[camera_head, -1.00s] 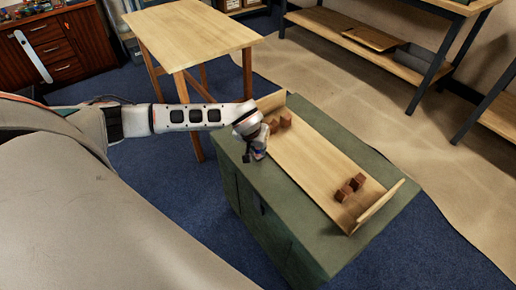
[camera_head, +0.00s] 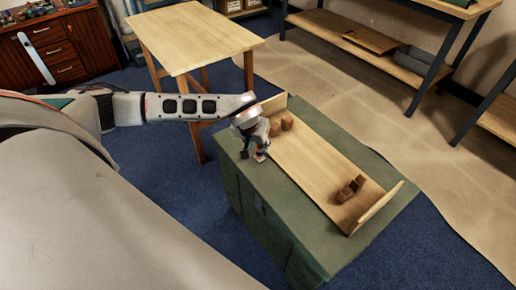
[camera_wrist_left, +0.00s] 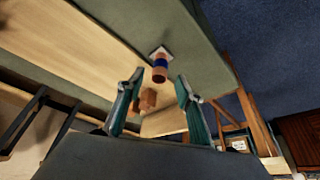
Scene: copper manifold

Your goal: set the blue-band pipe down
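The blue-band pipe (camera_wrist_left: 160,68) is a short copper piece with a dark blue band. In the left wrist view it appears to stand on a small white square pad (camera_wrist_left: 160,50) on the green cabinet top. The pad also shows in the head view (camera_head: 261,158), just below my left gripper (camera_head: 258,147). In the left wrist view the two fingers of my left gripper (camera_wrist_left: 160,78) are spread, with visible gaps on both sides of the pipe. The pipe lies between or just beyond the fingertips; I cannot tell its exact depth. My right gripper is not in view.
A wooden tray board (camera_head: 315,160) with raised ends lies on the green cabinet (camera_head: 300,225). Brown blocks stand near its far end (camera_head: 287,122) and near end (camera_head: 345,192). A wooden table (camera_head: 195,35) stands behind. The green strip left of the board is mostly clear.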

